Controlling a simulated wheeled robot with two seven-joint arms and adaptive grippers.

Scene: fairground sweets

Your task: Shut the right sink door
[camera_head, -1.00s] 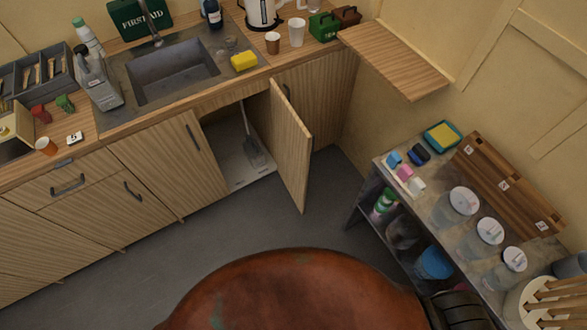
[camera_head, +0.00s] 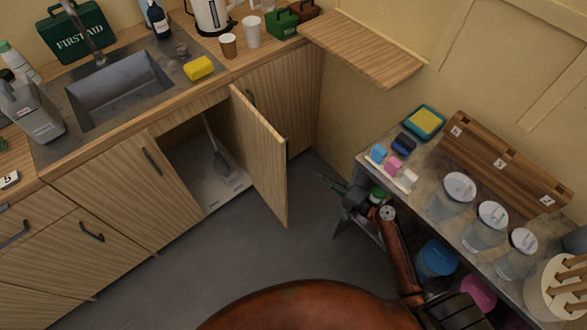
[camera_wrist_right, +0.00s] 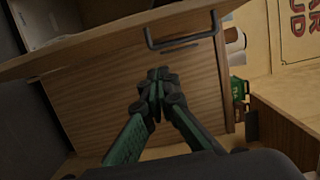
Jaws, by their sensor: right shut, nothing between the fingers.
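The right sink door (camera_head: 262,155) is a wooden panel standing wide open, swung out from the cupboard under the sink (camera_head: 118,88). My right gripper (camera_head: 327,182) is to the right of the door, beside its outer face and apart from it in the head view. Its fingers are shut and empty. In the right wrist view the closed fingertips (camera_wrist_right: 158,76) point at a wooden panel (camera_wrist_right: 105,95), which looks like the door's outer face, with a dark bar handle (camera_wrist_right: 182,47) near its edge. Whether they touch it is unclear. My left gripper is out of view.
The open cupboard holds a grey dustpan or brush (camera_head: 221,162) on its pale floor. The left sink door (camera_head: 125,195) is shut. A metal side table (camera_head: 420,205) with jars and sponges stands at the right, close to my right arm. Grey floor (camera_head: 235,255) is free before the cupboards.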

